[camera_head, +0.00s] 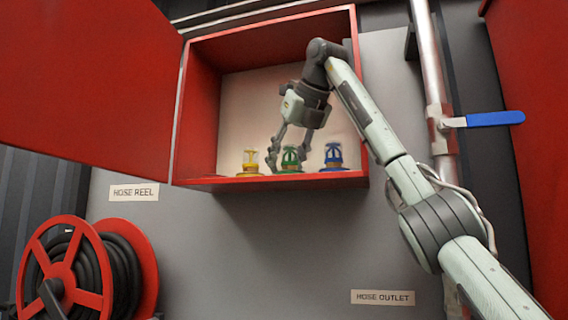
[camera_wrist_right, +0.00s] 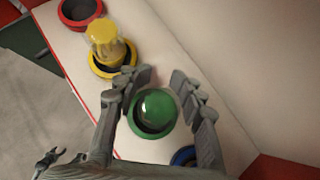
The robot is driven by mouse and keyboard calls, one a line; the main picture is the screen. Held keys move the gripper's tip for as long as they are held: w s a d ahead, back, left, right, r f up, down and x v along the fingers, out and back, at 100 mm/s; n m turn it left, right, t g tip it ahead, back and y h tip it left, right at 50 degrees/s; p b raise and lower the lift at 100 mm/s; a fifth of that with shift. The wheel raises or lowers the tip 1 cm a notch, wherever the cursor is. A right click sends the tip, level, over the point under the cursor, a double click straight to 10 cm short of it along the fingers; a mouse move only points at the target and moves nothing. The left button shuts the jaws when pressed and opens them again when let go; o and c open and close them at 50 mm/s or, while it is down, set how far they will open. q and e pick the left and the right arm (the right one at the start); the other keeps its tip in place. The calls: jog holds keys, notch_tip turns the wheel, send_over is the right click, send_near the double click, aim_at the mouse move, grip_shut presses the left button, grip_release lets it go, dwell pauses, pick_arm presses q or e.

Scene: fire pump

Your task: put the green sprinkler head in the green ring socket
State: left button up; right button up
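The green sprinkler head (camera_head: 290,157) stands on the cabinet shelf, between the yellow and blue heads. In the right wrist view its round green top (camera_wrist_right: 157,108) sits over the green ring socket (camera_wrist_right: 143,131), looking seated in it; the depth is hard to tell. My right gripper (camera_head: 289,154) reaches down over the head with one finger on either side. In the wrist view, the fingers of this gripper (camera_wrist_right: 164,82) are spread, with gaps beside the head. My left gripper is not in view.
The yellow sprinkler head (camera_head: 251,161) stands left in a yellow ring; the blue one (camera_head: 333,155) stands right. A red ring socket (camera_wrist_right: 80,10) is empty. The red cabinet's (camera_head: 200,105) walls and front lip (camera_head: 270,182) surround the shelf. A blue-handled valve (camera_head: 495,119) is outside right.

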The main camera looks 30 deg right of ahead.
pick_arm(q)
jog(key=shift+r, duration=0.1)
pick_arm(e)
jog(key=shift+r, duration=0.1)
jog(key=shift+s+r, duration=0.15)
jog(key=shift+r, duration=0.05)
jog(key=shift+s+r, duration=0.3)
jog(key=shift+s, duration=0.05)
jog(key=s+b, duration=0.1)
jog(key=s, duration=0.2)
jog(key=s+b, duration=0.1)
jog(key=s, duration=0.1)
jog(key=shift+s+a+f+b, duration=0.1)
jog(key=shift+s+f+b, duration=0.1)
jog(key=shift+s+b, duration=0.15)
jog(key=s, duration=0.4)
jog(key=shift+s+a+r, duration=0.2)
jog(key=shift+s+a, duration=0.05)
jog(key=shift+s, duration=0.15)
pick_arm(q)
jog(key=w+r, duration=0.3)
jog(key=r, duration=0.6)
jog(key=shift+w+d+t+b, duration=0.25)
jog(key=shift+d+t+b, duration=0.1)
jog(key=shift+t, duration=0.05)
pick_arm(e)
jog(key=shift+s+a, duration=0.15)
jog(key=shift+s, duration=0.55)
